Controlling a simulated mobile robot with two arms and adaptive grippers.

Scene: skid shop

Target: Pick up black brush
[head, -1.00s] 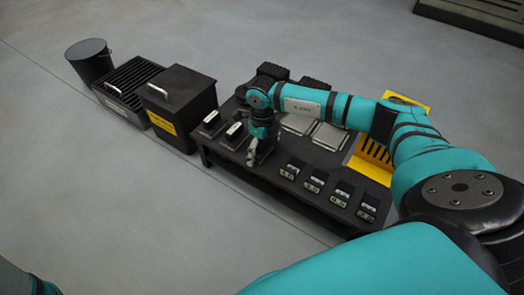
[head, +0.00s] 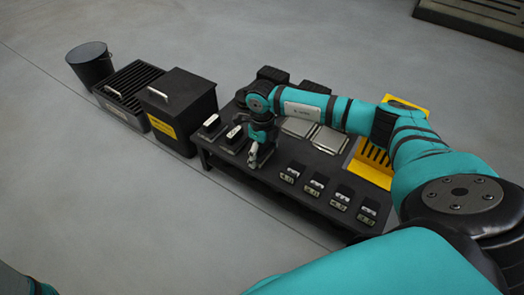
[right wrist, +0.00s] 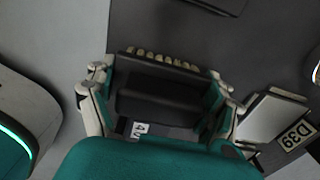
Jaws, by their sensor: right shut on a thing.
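The black brush (right wrist: 160,80) is between the two fingers of my right gripper (right wrist: 160,105) in the right wrist view. It looks like a dark block with a row of pale tufts along its upper edge. The right gripper is shut on it. In the head view the right gripper (head: 255,160) points down at the near left edge of the dark table (head: 230,164), and the brush cannot be made out there. My left gripper is not in view.
Two black blocks with pale tops (head: 234,134) stand just left of the gripper. Several small black items with pale fronts (head: 315,187) line the near edge. A black bin (head: 178,110) stands left of the table.

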